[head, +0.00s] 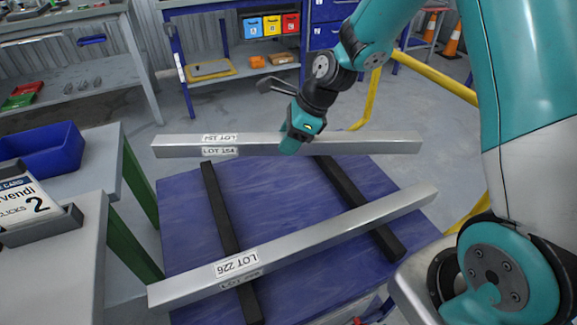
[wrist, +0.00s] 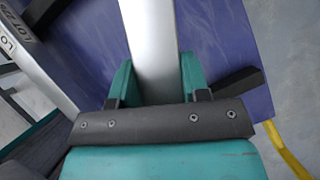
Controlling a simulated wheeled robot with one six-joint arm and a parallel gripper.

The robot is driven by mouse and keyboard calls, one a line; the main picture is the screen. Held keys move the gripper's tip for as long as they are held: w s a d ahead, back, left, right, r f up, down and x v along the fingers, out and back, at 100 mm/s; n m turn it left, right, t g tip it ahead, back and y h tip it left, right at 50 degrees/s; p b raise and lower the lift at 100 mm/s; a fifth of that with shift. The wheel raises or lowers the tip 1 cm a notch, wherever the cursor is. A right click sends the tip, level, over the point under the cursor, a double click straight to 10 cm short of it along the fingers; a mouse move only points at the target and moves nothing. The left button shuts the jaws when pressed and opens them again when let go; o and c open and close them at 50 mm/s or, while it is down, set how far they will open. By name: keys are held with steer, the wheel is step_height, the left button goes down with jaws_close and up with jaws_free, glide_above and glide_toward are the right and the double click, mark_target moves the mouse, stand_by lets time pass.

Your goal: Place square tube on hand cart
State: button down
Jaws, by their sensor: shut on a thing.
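A long silver square tube marked LOT 154 (head: 365,142) lies across the far edge of the blue deck, which looks like the hand cart (head: 290,205). My gripper (head: 297,135) is shut on this tube near its middle. In the wrist view the tube (wrist: 150,40) runs between the teal fingers of my gripper (wrist: 153,80). I cannot tell whether it touches the black bars below or hangs just above them. A second silver tube marked LOT 226 (head: 330,232) rests on both bars nearer to me, and also shows in the wrist view (wrist: 40,65).
Two black bars (head: 222,215) (head: 360,208) cross the deck. A yellow rail (head: 440,80) stands behind and to the right. A grey bench (head: 60,260) with a card holder and a blue bin (head: 45,150) are at the left. Clear deck lies between the tubes.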

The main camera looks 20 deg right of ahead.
step_height(320, 180, down, 7)
steer(key=shift+f+b, duration=0.1)
steer(key=shift+b, duration=0.3)
steer(key=c, duration=0.6)
jaws_free()
steer(key=shift+f, duration=0.1)
